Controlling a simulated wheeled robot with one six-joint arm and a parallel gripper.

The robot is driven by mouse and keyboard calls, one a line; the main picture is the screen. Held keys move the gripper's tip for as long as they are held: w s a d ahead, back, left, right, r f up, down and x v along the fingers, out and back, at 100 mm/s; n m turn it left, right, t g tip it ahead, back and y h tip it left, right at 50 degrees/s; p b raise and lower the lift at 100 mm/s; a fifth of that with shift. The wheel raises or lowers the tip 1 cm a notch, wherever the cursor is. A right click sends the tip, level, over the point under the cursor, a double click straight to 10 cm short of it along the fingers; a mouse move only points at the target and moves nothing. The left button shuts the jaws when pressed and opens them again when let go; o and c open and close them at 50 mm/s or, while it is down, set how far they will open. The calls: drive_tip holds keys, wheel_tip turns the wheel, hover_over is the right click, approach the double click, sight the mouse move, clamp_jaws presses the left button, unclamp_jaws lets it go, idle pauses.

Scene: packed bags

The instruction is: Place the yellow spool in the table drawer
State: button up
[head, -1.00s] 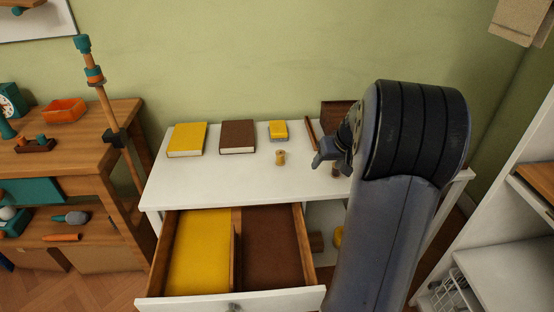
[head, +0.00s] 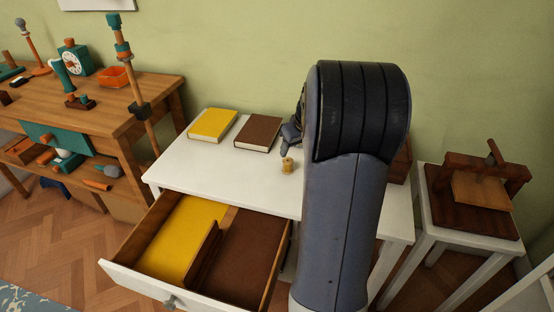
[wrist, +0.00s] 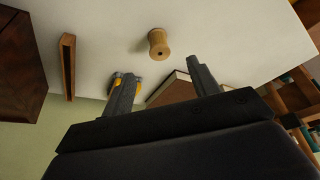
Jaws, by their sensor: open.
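The small yellow-tan spool (head: 287,165) stands upright on the white table (head: 180,168), in front of the brown book. It also shows in the wrist view (wrist: 158,43), beyond my fingertips and apart from them. My gripper (head: 291,134) is open and empty, above the table behind the spool; my arm partly hides it. Both fingers show in the wrist view (wrist: 156,76). The table drawer (head: 133,279) is pulled out, with a yellow-floored compartment at left and a brown-floored one at right, split by a wooden divider. Both look empty.
A yellow book (head: 213,125) and a brown book (head: 258,133) lie at the back of the table. A wooden strip (wrist: 67,65) and a dark brown block (wrist: 20,65) show in the wrist view. A cluttered workbench (head: 150,100) stands left, a white stand (head: 430,225) right.

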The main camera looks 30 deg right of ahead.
sight(289, 161)
drive_tip(key=b+x, duration=0.1)
drive_tip(key=x, duration=0.4)
drive_tip(key=shift+w+f, duration=0.1)
drive_tip(key=shift+f, duration=0.1)
drive_tip(key=shift+b+x, duration=1.1)
drive_tip(key=shift+x, duration=1.6)
drive_tip(key=shift+w+d, duration=0.15)
drive_tip(key=shift+c, duration=0.4)
drive_tip(key=shift+r, duration=0.1)
drive_tip(key=c, duration=1)
